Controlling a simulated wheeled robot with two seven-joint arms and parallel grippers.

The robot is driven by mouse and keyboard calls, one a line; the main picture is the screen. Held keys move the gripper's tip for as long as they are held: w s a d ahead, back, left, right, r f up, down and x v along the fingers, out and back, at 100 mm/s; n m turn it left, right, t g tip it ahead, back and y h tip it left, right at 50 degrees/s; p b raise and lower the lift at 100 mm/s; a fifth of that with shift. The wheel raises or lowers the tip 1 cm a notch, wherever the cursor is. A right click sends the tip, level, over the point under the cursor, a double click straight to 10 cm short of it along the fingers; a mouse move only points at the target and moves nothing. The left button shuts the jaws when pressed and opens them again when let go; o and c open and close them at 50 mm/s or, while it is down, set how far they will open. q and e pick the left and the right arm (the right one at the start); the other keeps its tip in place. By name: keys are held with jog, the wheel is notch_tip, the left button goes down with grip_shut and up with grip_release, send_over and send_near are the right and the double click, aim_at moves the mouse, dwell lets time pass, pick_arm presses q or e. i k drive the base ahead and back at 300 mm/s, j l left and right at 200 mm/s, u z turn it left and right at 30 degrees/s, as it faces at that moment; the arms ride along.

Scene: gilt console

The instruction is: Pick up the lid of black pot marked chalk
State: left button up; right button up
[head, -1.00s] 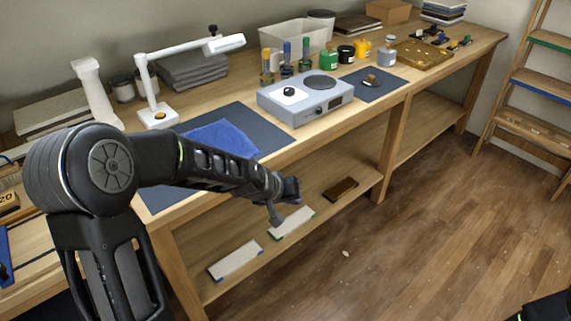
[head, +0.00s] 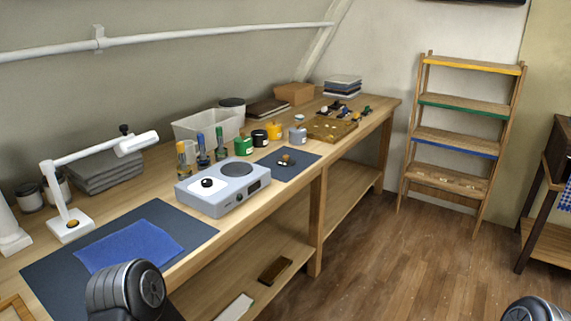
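A small black pot (head: 259,138) stands on the workbench in the middle of a row of pots. It has a pale label on its front, too small to read. Its top is dark, and I cannot make out the lid apart from the body. A green pot (head: 243,146) stands to its left and a yellow pot (head: 274,131) to its right. A grey pot (head: 297,136) is further right. Only rounded joints of my arms show at the bottom left and bottom right edges. Neither gripper is in view.
A grey hotplate box (head: 222,190) stands in front of the pots, beside a dark mat (head: 310,158) with small items. Bottles (head: 202,150) and a clear bin (head: 190,127) are left and behind. A brown tray (head: 332,129) lies right. The floor in front is clear.

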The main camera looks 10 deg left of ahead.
aim_at(286, 162)
jog(key=i+l+z, duration=0.1)
jog(key=i+z, duration=0.2)
jog(key=i, duration=2.05)
